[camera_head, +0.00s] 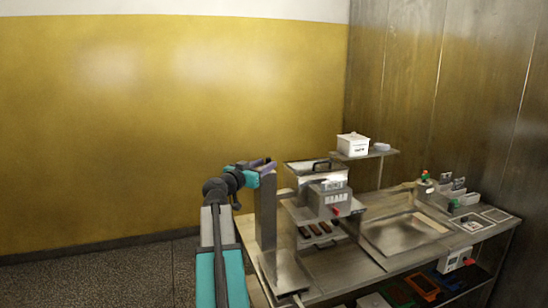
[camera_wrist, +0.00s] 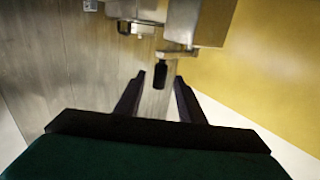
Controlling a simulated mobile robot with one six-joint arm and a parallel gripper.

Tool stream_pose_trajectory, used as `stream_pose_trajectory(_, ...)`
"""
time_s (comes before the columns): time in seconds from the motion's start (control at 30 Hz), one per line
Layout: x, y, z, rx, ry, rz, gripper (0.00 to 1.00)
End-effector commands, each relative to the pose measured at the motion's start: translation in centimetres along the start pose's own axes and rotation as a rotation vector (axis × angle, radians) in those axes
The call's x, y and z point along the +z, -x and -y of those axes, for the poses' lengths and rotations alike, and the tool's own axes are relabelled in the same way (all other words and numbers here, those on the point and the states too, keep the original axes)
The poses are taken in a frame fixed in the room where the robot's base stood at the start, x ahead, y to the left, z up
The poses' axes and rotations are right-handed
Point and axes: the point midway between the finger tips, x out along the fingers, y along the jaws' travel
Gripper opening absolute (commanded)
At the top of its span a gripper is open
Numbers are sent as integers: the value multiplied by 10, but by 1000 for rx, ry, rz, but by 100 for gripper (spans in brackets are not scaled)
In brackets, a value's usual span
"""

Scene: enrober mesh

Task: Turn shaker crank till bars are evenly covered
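The shaker machine (camera_head: 325,195) stands on the steel table, with a lidded hopper on top and a red knob on its front. Several dark brown bars (camera_head: 315,229) lie in a row beneath it; their covering is too small to judge. My gripper (camera_head: 264,164) is at the machine's left, above a tall metal post. In the wrist view, my gripper (camera_wrist: 158,78) is open. The crank's black handle (camera_wrist: 160,75) hangs from a metal crank arm (camera_wrist: 178,53) and appears between the fingertips, with a gap on each side. In the head view I cannot make out the crank.
The metal post (camera_head: 265,215) rises close under my gripper. A steel tray (camera_head: 405,232) lies right of the machine. A white box (camera_head: 353,144) sits on a raised shelf behind. Small containers (camera_head: 460,195) stand at the table's right end. A yellow wall is behind.

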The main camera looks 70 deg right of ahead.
Motion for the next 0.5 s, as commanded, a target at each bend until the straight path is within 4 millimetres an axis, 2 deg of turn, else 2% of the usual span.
stream_pose_trajectory(0.03, -3, -9, 1, 1, 1, 0, 36)
stream_pose_trajectory(0.3, -3, -45, 1, 0, 0, 1, 36)
stream_pose_trajectory(0.5, -1, -63, 1, -1, 0, 0, 36)
